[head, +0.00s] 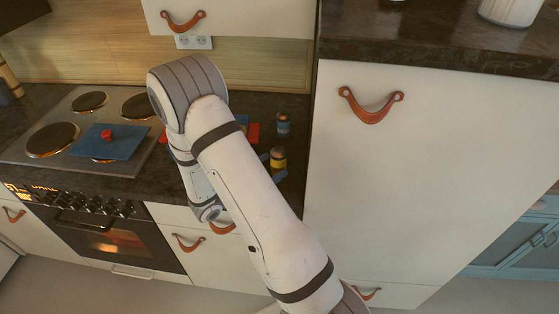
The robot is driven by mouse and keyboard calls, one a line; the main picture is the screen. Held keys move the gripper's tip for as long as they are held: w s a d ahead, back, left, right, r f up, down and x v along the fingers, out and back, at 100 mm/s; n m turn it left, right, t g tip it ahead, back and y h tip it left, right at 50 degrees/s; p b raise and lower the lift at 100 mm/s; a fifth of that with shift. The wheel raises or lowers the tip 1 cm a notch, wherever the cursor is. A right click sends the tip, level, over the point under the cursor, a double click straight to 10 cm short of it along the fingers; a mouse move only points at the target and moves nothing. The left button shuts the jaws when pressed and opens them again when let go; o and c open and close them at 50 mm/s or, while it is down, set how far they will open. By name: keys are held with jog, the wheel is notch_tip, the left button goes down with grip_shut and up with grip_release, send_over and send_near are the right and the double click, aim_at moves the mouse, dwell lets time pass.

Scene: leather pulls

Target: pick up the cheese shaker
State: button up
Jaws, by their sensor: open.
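A small jar with a dark top and yellow band (278,158) stands upright on the dark counter, right of my arm. It may be the cheese shaker; its label is too small to read. Behind it stands a second small jar, blue with an orange-red band (283,124). My gripper (272,167) is mostly hidden behind my arm. Its bluish fingertips show apart, one left of the yellow-banded jar and one just below it in the picture. The gripper is open; I cannot tell whether the fingers touch the jar.
A stove (75,130) with several dark burners lies left, with a blue board (107,150) and a red knob-like thing on it. A red and blue item (253,132) is partly hidden behind my arm. A tall white cabinet (400,170) closes off the counter's right side.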

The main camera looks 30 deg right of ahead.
aim_at(283, 159)
jog(key=p+x, duration=0.1)
jog(key=x, duration=0.4)
jog(key=shift+d, duration=0.1)
jog(key=shift+c, duration=0.5)
jog(key=c, duration=1)
jog(key=shift+w, duration=0.1)
